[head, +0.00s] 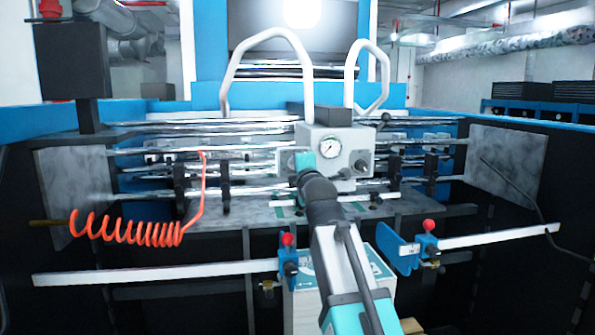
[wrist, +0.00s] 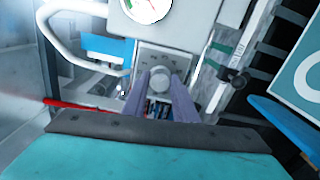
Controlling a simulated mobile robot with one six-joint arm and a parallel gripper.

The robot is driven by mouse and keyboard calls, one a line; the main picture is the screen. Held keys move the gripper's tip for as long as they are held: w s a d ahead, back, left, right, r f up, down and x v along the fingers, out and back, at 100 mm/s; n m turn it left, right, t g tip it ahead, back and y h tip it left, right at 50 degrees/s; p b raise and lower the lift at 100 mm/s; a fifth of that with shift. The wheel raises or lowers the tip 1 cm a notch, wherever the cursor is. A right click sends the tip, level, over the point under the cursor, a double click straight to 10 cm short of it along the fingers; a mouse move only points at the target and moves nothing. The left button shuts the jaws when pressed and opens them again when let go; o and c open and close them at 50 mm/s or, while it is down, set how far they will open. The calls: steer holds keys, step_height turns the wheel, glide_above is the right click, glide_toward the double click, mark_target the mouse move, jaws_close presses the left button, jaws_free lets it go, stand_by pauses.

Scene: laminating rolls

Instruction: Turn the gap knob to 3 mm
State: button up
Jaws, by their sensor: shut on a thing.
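The gap knob (wrist: 159,79) is a round light-grey knob on a small grey plate (wrist: 168,56) in the wrist view. Small dark marks on the plate are too blurred to read, and I cannot tell which value the knob points to. My gripper (wrist: 160,92) is shut on the knob, one purple-grey finger on each side of it. In the head view my arm reaches up to the left part of the grey control box (head: 345,140), and my gripper hides the knob there.
A round dial gauge (head: 330,149) sits on the box just right of my gripper; it also shows in the wrist view (wrist: 147,8). A coiled orange hose (head: 130,232) hangs at the left. White bars (head: 160,271) with red-topped clamps (head: 429,226) flank my arm low in front. Metal rollers run behind.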

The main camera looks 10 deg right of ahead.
steer(key=n+b, duration=0.1)
steer(key=n, duration=0.3)
steer(key=shift+n, duration=0.4)
steer(key=o, duration=1)
steer(key=shift+o, duration=0.2)
steer(key=shift+s, duration=0.1)
steer(key=s+b, duration=0.2)
steer(key=s, duration=1.1)
steer(key=shift+s, duration=0.35)
